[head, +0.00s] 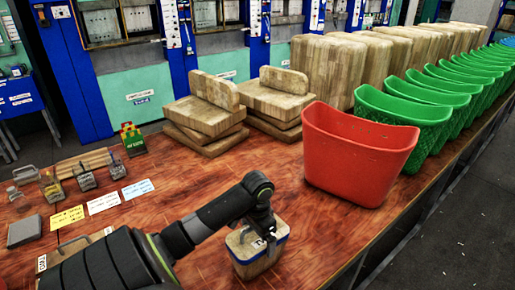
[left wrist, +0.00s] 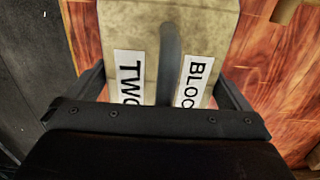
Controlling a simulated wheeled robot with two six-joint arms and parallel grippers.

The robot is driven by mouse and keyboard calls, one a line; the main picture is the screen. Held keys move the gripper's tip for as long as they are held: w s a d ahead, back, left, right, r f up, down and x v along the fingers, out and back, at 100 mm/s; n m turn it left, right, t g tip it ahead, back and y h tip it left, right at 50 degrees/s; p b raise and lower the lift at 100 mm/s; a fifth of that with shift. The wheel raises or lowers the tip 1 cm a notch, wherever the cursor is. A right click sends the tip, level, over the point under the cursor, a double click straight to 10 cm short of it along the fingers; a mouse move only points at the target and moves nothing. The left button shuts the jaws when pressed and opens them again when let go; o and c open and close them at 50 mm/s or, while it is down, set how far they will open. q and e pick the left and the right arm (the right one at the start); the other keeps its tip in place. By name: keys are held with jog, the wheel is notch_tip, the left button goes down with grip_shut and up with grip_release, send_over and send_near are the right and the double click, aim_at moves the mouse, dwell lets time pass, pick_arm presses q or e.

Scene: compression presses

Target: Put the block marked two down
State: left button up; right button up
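The block marked two (head: 252,262) is pale, with a blue band around its upper part, and sits upright at the front of the wooden table; whether its base touches the wood I cannot tell. My left gripper (head: 263,232) points down right over its top. In the left wrist view the block (left wrist: 144,38) shows a label reading TWO and another reading BLOC, with a dark grey handle (left wrist: 168,60) between them. The handle runs under the gripper's black body, which hides the fingertips and their hold on it. My right gripper is not in view.
A red bin (head: 360,152) stands just right of the block, with a row of green bins (head: 402,118) behind it. Stacked wooden blocks (head: 205,118) stand farther back. Labelled cards (head: 103,202) and small weights lie at left. Bare table (head: 190,190) shows left of the block.

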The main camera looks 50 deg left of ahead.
pick_arm(q)
notch_tip(320, 180, up, 6)
jog(key=shift+a+r, duration=0.1)
jog(key=shift+r, duration=0.1)
notch_tip(320, 180, up, 4)
jog(key=shift+p, duration=0.8)
jog(key=shift+r+p, duration=0.95)
jog(key=shift+f, duration=0.1)
